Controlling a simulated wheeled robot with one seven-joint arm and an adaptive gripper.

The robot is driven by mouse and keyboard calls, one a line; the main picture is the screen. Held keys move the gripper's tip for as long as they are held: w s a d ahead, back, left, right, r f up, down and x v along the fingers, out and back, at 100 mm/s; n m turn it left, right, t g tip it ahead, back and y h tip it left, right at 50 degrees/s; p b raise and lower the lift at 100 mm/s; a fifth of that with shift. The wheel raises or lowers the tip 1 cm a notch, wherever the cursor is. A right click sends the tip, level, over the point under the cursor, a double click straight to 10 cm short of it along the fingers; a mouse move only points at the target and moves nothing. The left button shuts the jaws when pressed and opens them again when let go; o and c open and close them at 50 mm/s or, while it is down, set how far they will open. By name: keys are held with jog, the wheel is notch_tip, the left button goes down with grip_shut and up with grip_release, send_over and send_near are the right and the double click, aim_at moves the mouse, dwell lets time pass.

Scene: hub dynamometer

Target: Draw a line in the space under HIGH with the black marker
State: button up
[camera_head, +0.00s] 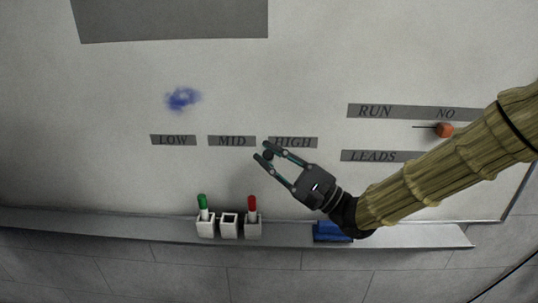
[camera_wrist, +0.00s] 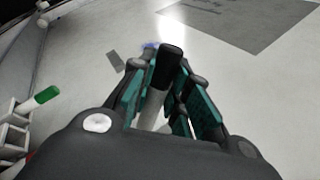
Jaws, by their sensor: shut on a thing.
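The black marker (camera_wrist: 170,65) is between my fingers in the wrist view, with its black end pointing away from me and its white body (camera_wrist: 152,105) between the green finger pads. In the head view, my gripper (camera_head: 263,152) is shut on it in front of the whiteboard, and only a small dark end (camera_head: 268,155) shows. The fingertips are at the lower left of the HIGH label (camera_head: 300,142) and cover its left edge. The visible board below HIGH is plain, partly hidden by my gripper. I cannot tell whether the marker touches the board.
MID (camera_head: 232,141) and LOW (camera_head: 173,140) labels lie left, below a blue smudge (camera_head: 182,99). On the ledge stand a green marker (camera_head: 202,202), a red marker (camera_head: 252,203), an empty middle holder (camera_head: 229,226) and a blue eraser-like block (camera_head: 330,232). An orange knob (camera_head: 444,130) is right.

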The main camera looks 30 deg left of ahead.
jog(key=shift+w+a, duration=0.45)
jog(key=shift+w, duration=0.25)
dwell(1.0)
jog(key=shift+d+p, duration=0.15)
jog(key=shift+p, duration=0.15)
jog(key=shift+w+d, duration=0.3)
jog(key=shift+d, duration=0.2)
jog(key=shift+w+d+p, duration=0.4)
jog(key=shift+d+p, duration=0.05)
jog(key=shift+d, duration=0.1)
jog(key=shift+w+d, duration=0.4)
jog(key=shift+d, duration=0.2)
jog(key=shift+p, duration=0.3)
jog(key=shift+w+d, duration=0.35)
jog(key=shift+d, duration=0.25)
